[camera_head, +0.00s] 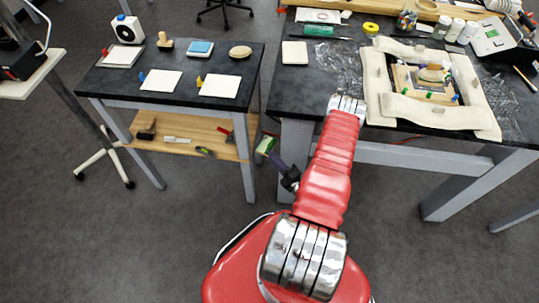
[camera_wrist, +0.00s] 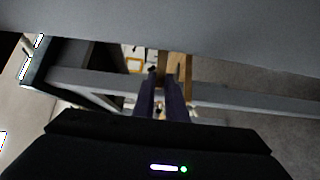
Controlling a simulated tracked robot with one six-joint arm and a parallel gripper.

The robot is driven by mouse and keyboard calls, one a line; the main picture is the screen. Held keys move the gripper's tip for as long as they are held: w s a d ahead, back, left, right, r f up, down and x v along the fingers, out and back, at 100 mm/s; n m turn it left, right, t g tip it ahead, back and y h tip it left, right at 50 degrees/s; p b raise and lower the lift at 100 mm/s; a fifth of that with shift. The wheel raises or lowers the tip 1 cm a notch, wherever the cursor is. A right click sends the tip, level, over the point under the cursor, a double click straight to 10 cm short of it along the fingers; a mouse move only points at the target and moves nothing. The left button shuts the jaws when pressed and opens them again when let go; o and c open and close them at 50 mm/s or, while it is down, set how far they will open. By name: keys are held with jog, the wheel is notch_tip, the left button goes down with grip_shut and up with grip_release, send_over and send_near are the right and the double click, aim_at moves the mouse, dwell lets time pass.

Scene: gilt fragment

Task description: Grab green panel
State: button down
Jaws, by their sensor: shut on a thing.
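My gripper (camera_head: 271,153) is in the head view, in the gap between the two dark tables, with its dark purple fingers pointing up and left. A small green panel (camera_head: 264,145) with a pale edge shows at the fingertips, and the fingers are shut on it. In the wrist view my gripper (camera_wrist: 164,80) shows as two dark fingers close together. The panel cannot be told apart clearly there; brownish strips show between and beside the fingertips.
The left table (camera_head: 100,82) holds white cards and small items. Its wooden lower shelf (camera_head: 180,128) holds tools. The right table (camera_head: 290,95) holds a padded frame (camera_head: 376,90) around a gilt fragment. Grey table legs stand close on both sides of my gripper.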

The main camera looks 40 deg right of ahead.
jog(key=s, duration=0.1)
jog(key=s+r, duration=0.1)
jog(key=s, duration=0.2)
jog(key=shift+s+a+r, duration=0.2)
jog(key=shift+s+r, duration=0.05)
jog(key=shift+r, duration=0.1)
